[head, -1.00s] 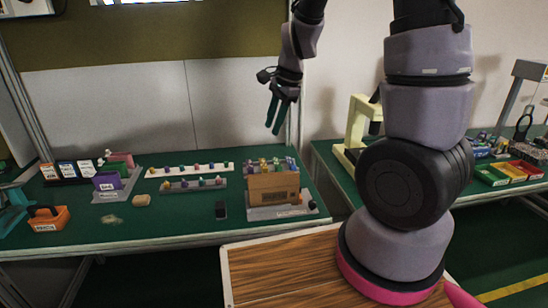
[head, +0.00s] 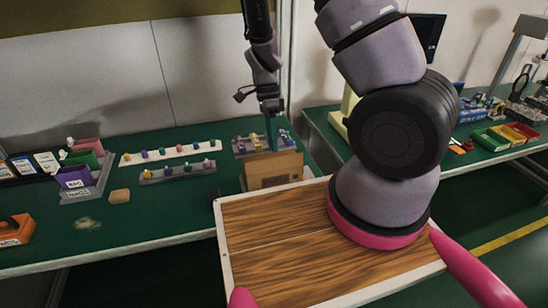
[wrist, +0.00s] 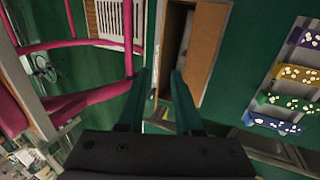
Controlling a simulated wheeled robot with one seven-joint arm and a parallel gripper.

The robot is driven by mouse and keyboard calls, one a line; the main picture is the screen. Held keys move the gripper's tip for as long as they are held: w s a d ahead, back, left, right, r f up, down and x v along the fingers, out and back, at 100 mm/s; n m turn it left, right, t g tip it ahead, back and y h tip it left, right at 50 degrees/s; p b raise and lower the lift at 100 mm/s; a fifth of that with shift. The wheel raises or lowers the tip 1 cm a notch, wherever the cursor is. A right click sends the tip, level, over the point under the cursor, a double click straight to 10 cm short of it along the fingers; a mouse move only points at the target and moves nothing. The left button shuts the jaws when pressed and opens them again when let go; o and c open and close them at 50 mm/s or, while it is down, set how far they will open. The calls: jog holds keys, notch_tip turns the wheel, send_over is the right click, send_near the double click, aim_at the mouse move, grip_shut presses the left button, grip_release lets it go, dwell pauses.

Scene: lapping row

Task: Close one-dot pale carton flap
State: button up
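A brown cardboard carton (head: 282,169) stands at the near right end of the green workbench in the head view. In the wrist view a brown carton panel (wrist: 208,45) shows at upper middle, beside a dark opening. I cannot make out a dot mark, or clearly tell which panel is a flap. My gripper (head: 272,147) points down at the carton's top, at its far side in the head view. In the wrist view my gripper (wrist: 161,75) has its two green fingers apart, with nothing visibly held between them. Contact with the carton cannot be told.
Two racks of coloured pegs, a white one (head: 170,152) and a grey one (head: 176,173), lie left of the carton. A purple bin (head: 75,177) and an orange box (head: 15,231) are farther left. My wood-topped base fills the foreground. Coloured trays (head: 505,135) stand on the right bench.

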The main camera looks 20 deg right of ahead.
aim_at(275, 164)
jog(key=shift+x, duration=2.8)
grip_shut()
